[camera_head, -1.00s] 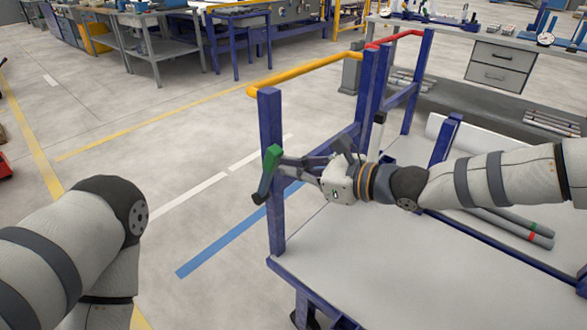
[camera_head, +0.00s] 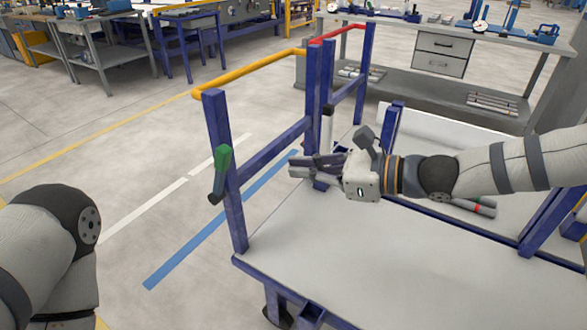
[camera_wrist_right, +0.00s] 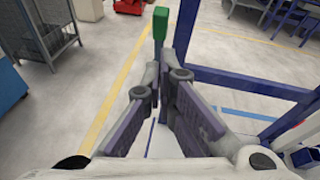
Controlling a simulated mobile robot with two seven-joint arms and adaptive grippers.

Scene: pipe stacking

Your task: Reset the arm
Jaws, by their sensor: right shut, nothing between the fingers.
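My right arm comes in from the right over the cart. My right gripper (camera_head: 296,166) is shut and empty, pointing left above the cart's bed. The wrist view shows its two fingers (camera_wrist_right: 166,78) with the tips together and nothing between them. A green-topped handle (camera_head: 222,158) with a dark lower end sits on the cart's front left blue post, left of the gripper and apart from it. Its green part (camera_wrist_right: 160,22) shows beyond the fingertips in the wrist view. My left gripper is out of view; only part of my left arm shows at lower left.
The cart's pale bed (camera_head: 340,260) is bare at the front. Blue posts, a yellow rail (camera_head: 250,72) and a red rail (camera_head: 337,34) stand at its left side. Grey pipes (camera_head: 474,206) lie beyond a blue bar, partly hidden by my arm. A workbench (camera_head: 440,55) stands behind.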

